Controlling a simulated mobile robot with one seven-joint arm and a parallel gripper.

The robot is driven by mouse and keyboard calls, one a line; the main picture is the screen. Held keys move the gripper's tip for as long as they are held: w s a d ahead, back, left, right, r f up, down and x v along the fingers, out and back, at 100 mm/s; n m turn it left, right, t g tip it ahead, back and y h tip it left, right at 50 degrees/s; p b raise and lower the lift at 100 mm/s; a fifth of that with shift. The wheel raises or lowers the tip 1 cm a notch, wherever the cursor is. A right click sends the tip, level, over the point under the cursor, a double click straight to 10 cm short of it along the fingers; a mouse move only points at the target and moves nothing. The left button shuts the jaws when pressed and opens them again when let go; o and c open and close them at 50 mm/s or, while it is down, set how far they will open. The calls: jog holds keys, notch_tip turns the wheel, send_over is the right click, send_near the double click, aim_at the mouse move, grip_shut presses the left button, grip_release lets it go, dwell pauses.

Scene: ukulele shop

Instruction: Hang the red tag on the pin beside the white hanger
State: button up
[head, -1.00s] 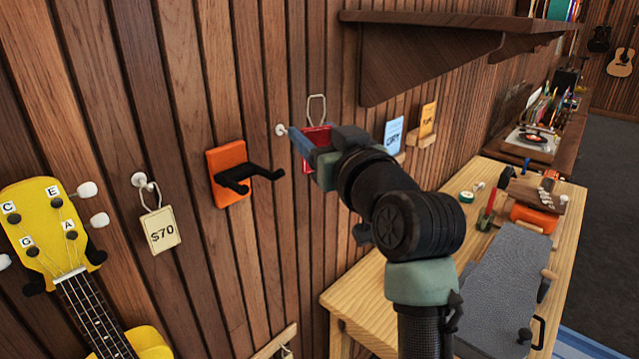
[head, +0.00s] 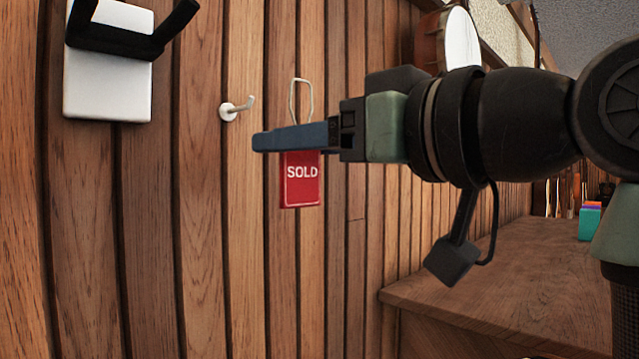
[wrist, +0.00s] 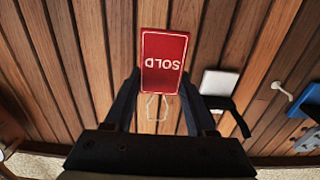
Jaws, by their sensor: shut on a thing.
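The red tag (head: 301,180) reads SOLD and hangs upright below my gripper's fingers, its pale wire loop (head: 301,98) standing above them. My gripper (head: 268,141) is shut on the tag. The white pin (head: 235,109) sticks out of the wood wall to the left of the loop, at nearly its height; the two look apart. The white hanger (head: 107,75) with black prongs is further left and higher. In the wrist view the red tag (wrist: 163,62) appears upside down, with the white hanger (wrist: 218,84) to its right; I cannot make out the pin between them.
A wooden counter (head: 510,275) stands at the lower right, with small coloured items at its back. In the wrist view another white pin (wrist: 282,91) and a blue hanger (wrist: 309,100) lie beyond the white hanger. The wall below the pin is clear.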

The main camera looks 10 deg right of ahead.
aim_at(227, 154)
jog(key=shift+s+a+r, duration=0.2)
jog(key=shift+r, duration=0.4)
jog(key=shift+f+p+x, duration=0.2)
jog(key=shift+p+x, duration=0.05)
jog(key=shift+x, duration=1.5)
jog(key=shift+f+p+x, duration=0.2)
jog(key=shift+p+x, duration=0.05)
jog(key=shift+x, duration=1.45)
jog(key=shift+w+a+f, duration=0.55)
jog(key=shift+w+a, duration=0.05)
jog(key=shift+w, duration=0.15)
jog(key=o, duration=1.4)
jog(key=shift+s, duration=0.1)
